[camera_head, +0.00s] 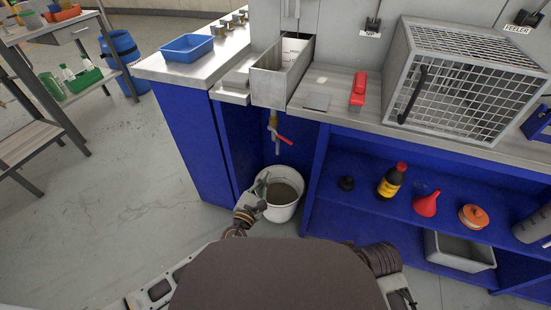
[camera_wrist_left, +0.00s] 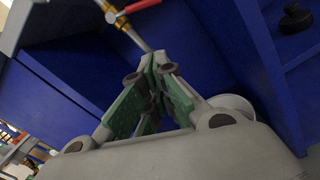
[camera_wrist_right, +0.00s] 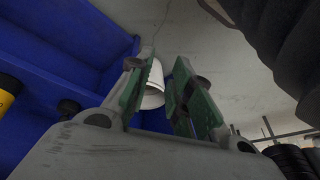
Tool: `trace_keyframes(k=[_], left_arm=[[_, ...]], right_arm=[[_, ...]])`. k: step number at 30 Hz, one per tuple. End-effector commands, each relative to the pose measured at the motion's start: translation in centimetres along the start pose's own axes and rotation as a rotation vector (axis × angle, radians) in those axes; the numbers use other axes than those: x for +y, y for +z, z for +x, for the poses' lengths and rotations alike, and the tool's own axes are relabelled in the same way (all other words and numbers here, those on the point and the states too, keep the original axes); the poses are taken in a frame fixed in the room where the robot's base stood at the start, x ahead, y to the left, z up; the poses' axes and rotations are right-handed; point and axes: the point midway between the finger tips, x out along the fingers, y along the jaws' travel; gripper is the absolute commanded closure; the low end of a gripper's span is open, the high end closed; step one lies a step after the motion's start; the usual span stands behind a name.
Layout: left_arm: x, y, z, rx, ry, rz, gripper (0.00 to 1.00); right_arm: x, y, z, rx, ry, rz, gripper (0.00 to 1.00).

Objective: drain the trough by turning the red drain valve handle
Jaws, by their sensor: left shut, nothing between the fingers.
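The red drain valve handle (camera_head: 285,139) sticks out to the right of a brass drain pipe (camera_head: 273,120) under the metal trough (camera_head: 283,87). A white bucket (camera_head: 284,213) stands on the floor below, with a brownish-grey inside. My left gripper (camera_head: 263,182) is shut and empty, over the bucket's left rim and below the pipe. In the left wrist view the closed fingertips (camera_wrist_left: 160,58) point towards the pipe (camera_wrist_left: 128,28) and the red handle (camera_wrist_left: 143,4), apart from both. My right gripper (camera_wrist_right: 163,62) is open and empty, low at the right.
A blue cabinet (camera_head: 185,135) flanks the pipe on the left. A red-handled tool (camera_head: 358,90) lies on the counter.

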Motion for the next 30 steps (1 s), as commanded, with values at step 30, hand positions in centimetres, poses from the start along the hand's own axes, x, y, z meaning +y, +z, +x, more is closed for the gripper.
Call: trace_keyframes(k=[30], left_arm=[[0.0,0.0,9.1,-0.001,0.001,-0.001,1.00]], right_arm=[[-0.5,0.0,3.1,0.061,-0.034,0.011,0.78]])
